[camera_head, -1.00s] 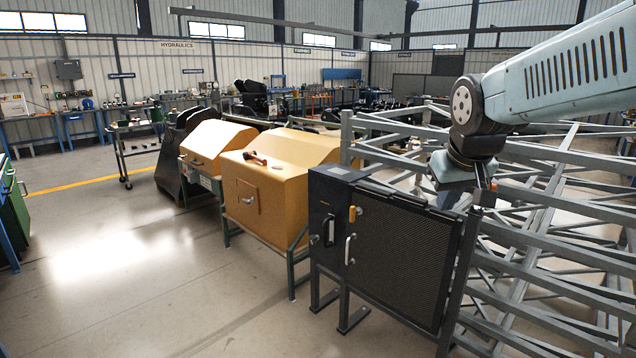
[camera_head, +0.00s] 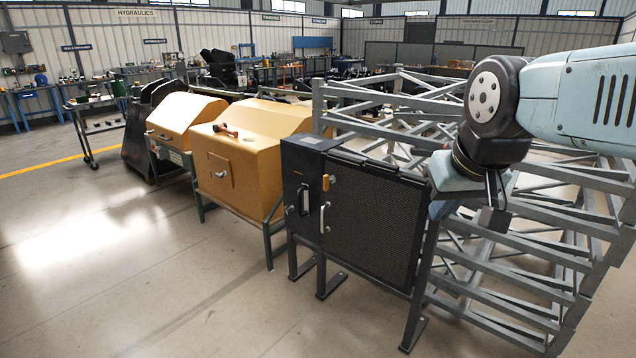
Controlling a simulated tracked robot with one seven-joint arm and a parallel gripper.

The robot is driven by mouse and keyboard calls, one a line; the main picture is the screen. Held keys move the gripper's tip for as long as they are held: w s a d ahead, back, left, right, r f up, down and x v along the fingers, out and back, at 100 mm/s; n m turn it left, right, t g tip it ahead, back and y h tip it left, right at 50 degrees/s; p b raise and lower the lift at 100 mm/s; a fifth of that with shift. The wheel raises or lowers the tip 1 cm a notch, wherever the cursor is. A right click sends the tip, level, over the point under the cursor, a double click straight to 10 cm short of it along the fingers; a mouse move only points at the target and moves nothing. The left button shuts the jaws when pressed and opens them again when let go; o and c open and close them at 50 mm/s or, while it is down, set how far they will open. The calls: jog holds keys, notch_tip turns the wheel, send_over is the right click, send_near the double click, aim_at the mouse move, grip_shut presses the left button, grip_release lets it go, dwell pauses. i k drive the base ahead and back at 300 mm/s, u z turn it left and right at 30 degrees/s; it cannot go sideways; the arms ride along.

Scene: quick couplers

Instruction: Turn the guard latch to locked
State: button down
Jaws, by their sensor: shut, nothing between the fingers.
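The guard is a dark mesh door (camera_head: 372,222) in a black frame, standing in the middle of the view. A small orange latch piece (camera_head: 326,182) sits near the top of its left edge, beside a dark panel (camera_head: 297,170). It looks upright, but is too small for me to tell its exact setting. A pale pull handle (camera_head: 323,218) is just below it. My gripper (camera_head: 494,222) hangs to the right of the door, apart from the latch. It is shut and empty, with its fingertips small and dark.
A grey metal frame of bars (camera_head: 540,255) stands behind and right of the door, close to my arm. Yellow cabinets (camera_head: 245,170) stand to the left, with a small tool (camera_head: 225,130) on top. The floor (camera_head: 150,270) in front is clear.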

aim_at(326, 180)
jog(key=z, duration=0.4)
jog(key=i, duration=0.95)
jog(key=u, duration=0.7)
